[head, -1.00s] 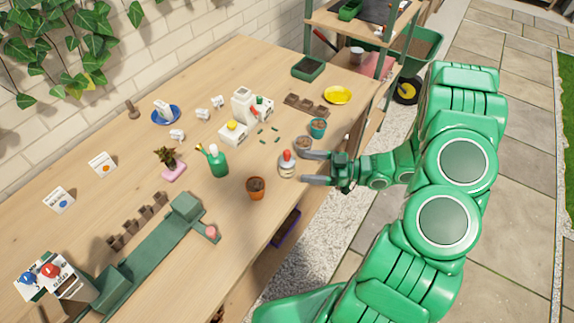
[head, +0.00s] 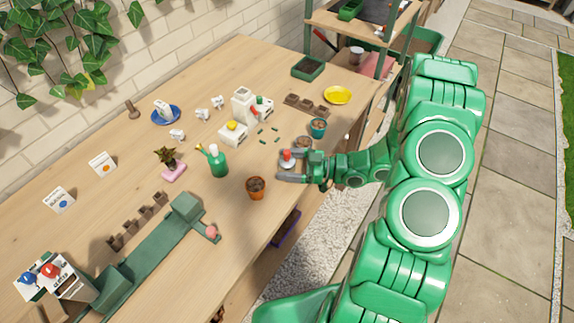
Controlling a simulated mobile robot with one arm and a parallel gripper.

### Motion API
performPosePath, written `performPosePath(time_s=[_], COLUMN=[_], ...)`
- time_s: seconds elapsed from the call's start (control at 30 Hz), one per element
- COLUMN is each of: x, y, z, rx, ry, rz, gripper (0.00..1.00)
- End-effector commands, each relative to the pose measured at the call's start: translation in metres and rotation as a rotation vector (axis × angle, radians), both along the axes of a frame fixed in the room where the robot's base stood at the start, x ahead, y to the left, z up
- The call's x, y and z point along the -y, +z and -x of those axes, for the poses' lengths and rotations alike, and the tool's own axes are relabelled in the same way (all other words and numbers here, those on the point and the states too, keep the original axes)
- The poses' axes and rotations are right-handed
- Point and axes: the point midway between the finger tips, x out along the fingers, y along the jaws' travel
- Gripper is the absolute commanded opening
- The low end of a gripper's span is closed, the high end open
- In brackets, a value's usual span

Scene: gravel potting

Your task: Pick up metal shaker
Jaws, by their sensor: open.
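The metal shaker (head: 287,160) stands upright on the wooden table, a small silvery body with a red top. My gripper (head: 281,164) has its two grey fingers open, one on the far side and one on the near side of the shaker. The shaker sits between the fingers, near their tips. The near finger hides the lower part of the shaker. I cannot tell whether either finger touches it.
A terracotta pot (head: 255,188) stands close to the near left of my gripper. A grey-brown pot (head: 304,143) and a teal pot (head: 318,128) stand just beyond it.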

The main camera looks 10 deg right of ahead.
Motion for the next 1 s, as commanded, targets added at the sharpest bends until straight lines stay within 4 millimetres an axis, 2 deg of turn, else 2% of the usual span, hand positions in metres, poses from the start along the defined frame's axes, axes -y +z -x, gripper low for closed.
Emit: performPosePath(time_s=[0.3, 0.37, 0.7, 1.0], x=[-0.0027, -0.0027, -0.0026, -0.0026], y=[-0.0001, -0.0001, 0.0, 0.0017], z=[-0.0005, -0.0005, -0.0003, -0.0003], rx=[-0.001, -0.001, -0.001, -0.001], ry=[0.0, 0.0, 0.001, 0.001], rz=[0.0, 0.0, 0.0, 0.0], gripper=[0.83, 0.75, 0.25, 0.25])
